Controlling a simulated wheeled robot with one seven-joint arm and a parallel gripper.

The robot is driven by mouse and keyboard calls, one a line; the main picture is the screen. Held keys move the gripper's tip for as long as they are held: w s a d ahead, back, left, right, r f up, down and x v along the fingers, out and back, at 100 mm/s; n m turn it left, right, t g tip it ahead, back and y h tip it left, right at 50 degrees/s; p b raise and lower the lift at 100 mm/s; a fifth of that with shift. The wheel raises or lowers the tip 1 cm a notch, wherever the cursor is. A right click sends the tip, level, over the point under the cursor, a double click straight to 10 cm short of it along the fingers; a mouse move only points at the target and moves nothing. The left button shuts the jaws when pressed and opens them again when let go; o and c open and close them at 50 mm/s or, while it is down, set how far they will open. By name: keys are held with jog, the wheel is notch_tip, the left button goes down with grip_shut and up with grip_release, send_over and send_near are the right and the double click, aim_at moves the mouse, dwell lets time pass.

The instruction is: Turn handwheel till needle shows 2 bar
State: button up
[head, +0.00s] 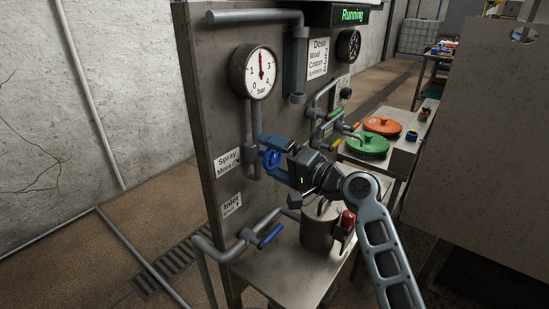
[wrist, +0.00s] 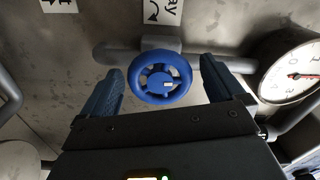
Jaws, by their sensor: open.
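The blue handwheel (wrist: 160,77) is round with a spoked hub and a small pale mark on its lower right in the wrist view. It sits on a grey pipe on the metal panel, and in the head view the wheel (head: 271,160) is partly hidden by my gripper. My gripper (wrist: 161,68) is open, one blue finger on each side of the wheel, with visible gaps in the wrist view. The round white gauge (head: 259,72) has a red needle pointing straight up, midway between 1 and 3. The gauge (wrist: 299,75) is cut off in the wrist view.
A "Spray More" label (head: 227,161) with an arrow is beside the wheel. A blue-handled inlet valve (head: 270,235) is below. A metal pot (head: 318,228) stands on the bench under my arm. Pipes with green and orange handles run to the right. A display (head: 352,15) reads "Running".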

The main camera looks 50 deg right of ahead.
jog(key=s+b, duration=0.2)
jog(key=s, duration=0.5)
jog(key=shift+s+d, duration=0.15)
jog(key=shift+s, duration=0.25)
jog(key=s+b, duration=0.1)
jog(key=s, duration=0.8)
jog(key=shift+d, duration=0.15)
jog(key=shift+f, duration=0.1)
